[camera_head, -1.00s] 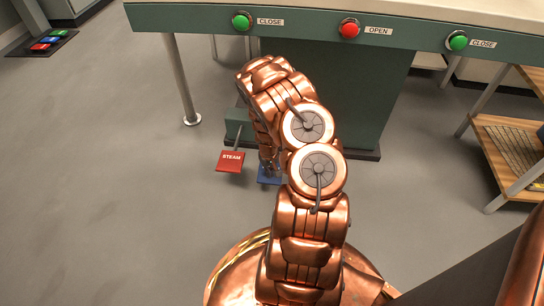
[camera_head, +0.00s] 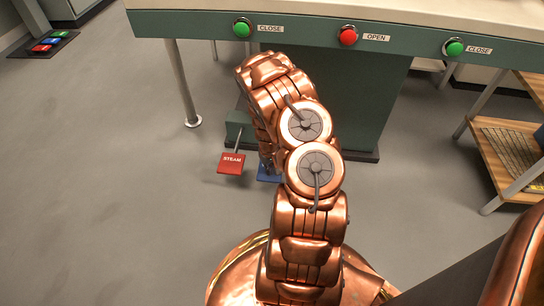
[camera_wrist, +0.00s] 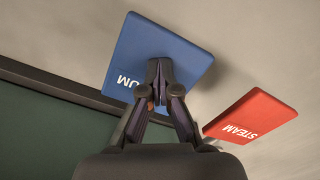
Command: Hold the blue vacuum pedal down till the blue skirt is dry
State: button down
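The blue vacuum pedal (camera_wrist: 190,55) is a flat blue plate with white letters ending in "UM", seen in the wrist view. My gripper (camera_wrist: 160,70) is shut, and its fingertips are over the middle of the blue pedal, seemingly touching it. In the head view, only a small part of the blue pedal (camera_head: 266,173) shows beside my arm, and my gripper is mostly hidden behind it. A red pedal marked STEAM (camera_head: 231,163) sits just left of the blue one; it also shows in the wrist view (camera_wrist: 248,117). The blue skirt is not in view.
The press table's green front (camera_head: 300,25) carries two green CLOSE buttons and a red OPEN button. A metal leg (camera_head: 181,85) stands left of the pedals. A wooden shelf (camera_head: 505,150) is at the right.

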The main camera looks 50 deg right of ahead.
jog(key=shift+r+p, duration=1.55)
jog(key=shift+r, duration=1.9)
jog(key=s+a+r+p, duration=0.1)
jog(key=a+r+p, duration=0.5)
jog(key=r, duration=0.9)
jog(key=a+r+n+p, duration=0.1)
jog(key=a+r+p, duration=0.5)
jog(key=r, duration=0.8)
jog(key=s+a+r+p, duration=0.1)
jog(key=a+r+p, duration=0.5)
jog(key=r, duration=0.9)
jog(key=s+a+r+n+p, duration=0.1)
jog(key=s+a+r+p, duration=0.3)
jog(key=r, duration=0.6)
jog(key=s+a+r+n+g+p, duration=0.1)
jog(key=s+a+r+p, duration=0.4)
jog(key=s+r+p, duration=0.4)
jog(key=s+a+r+n+p, duration=0.2)
jog(key=s+a+r+p, duration=0.3)
jog(key=r, duration=0.7)
jog(key=s+p, duration=0.2)
jog(key=s, duration=0.1)
jog(key=shift+s+a+r+g, duration=0.25)
jog(key=shift+s+r+g, duration=0.15)
